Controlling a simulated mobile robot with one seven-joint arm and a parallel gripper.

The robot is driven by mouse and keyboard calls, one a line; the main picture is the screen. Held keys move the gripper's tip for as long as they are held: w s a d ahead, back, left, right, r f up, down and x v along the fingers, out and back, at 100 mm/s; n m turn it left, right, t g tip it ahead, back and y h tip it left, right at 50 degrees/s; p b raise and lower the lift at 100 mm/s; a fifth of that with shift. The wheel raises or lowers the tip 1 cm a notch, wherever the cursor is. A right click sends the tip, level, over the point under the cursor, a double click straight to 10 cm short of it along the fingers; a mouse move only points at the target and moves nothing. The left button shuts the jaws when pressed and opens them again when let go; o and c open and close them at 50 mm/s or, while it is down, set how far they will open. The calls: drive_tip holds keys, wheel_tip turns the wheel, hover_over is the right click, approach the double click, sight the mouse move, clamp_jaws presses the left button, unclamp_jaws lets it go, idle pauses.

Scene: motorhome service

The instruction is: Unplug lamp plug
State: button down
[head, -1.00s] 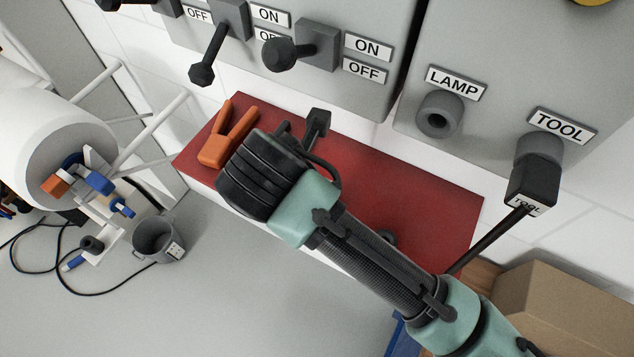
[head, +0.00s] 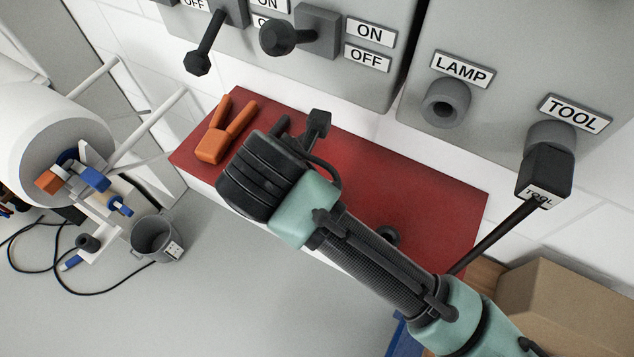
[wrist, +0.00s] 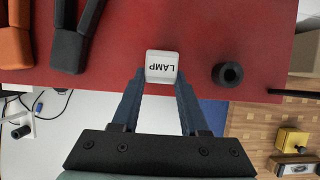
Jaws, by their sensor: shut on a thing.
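The lamp plug (wrist: 161,62), a pale block marked LAMP, sits between the fingertips of my gripper (wrist: 161,80) in the wrist view. The gripper is shut on it, over the red surface; I cannot tell whether the plug touches it. In the head view, my arm's wrist hides the fingers and most of what they hold. The LAMP socket (head: 445,102) on the grey panel is empty, its round opening showing.
A black plug marked TOOL (head: 545,174) is in the TOOL socket, its cable running down left. The red shelf (head: 430,200) bears an orange clamp-like tool (head: 222,133), a black one (wrist: 75,40) and a black cylinder (wrist: 228,74). A cardboard box (head: 570,300) stands lower right.

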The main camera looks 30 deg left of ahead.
drive_tip(key=shift+f+b, duration=0.8)
drive_tip(key=shift+f, duration=0.2)
drive_tip(key=shift+c, duration=1.7)
unclamp_jaws()
drive_tip(key=shift+r, duration=0.1)
drive_tip(key=v, duration=1.3)
